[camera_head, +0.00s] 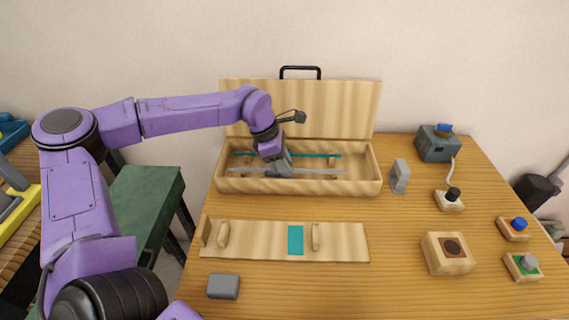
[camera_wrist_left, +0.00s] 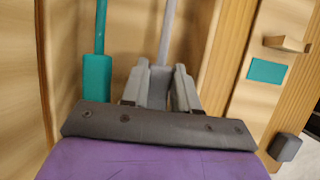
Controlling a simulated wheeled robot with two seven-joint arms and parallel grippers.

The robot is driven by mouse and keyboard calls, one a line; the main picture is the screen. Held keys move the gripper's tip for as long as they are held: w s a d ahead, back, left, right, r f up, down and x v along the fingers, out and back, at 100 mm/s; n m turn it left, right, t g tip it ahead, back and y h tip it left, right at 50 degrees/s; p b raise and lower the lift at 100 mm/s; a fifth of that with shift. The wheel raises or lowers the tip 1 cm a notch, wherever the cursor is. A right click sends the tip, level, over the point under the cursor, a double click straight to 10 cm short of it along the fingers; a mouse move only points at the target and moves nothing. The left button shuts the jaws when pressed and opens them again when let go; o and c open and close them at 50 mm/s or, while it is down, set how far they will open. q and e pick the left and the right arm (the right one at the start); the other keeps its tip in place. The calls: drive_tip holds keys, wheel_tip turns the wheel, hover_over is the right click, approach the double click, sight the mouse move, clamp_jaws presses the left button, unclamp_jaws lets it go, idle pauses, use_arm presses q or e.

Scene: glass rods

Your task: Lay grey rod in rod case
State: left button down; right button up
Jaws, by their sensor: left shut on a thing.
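The wooden rod case (camera_head: 300,188) stands at the back of the table with its lid (camera_head: 300,108) open upright behind it. My left gripper (camera_head: 277,168) is inside or just over the case opening, shut on the grey rod (camera_head: 318,172). The rod runs left to right, along the case's length; I cannot tell whether it touches the supports. In the left wrist view the grey rod (camera_wrist_left: 168,35) extends away from between the fingers (camera_wrist_left: 166,88). A teal rod (camera_head: 315,155) lies behind it in the case; its thicker teal part (camera_wrist_left: 97,78) shows beside the gripper. My right gripper is out of view.
A wooden rack (camera_head: 345,243) with uprights and a teal patch (camera_head: 296,240) lies in front of the case. A grey block (camera_head: 223,287) is near the front left. A grey stand (camera_head: 399,176), a grey device (camera_head: 437,145) and several button boxes are on the right.

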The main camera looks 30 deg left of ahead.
use_arm(q)
drive_tip(key=shift+f, duration=0.4)
drive_tip(key=c, duration=0.8)
unclamp_jaws()
drive_tip(key=v, duration=1)
drive_tip(key=shift+a+r+b, duration=0.1)
drive_tip(key=shift+r+b, duration=0.3)
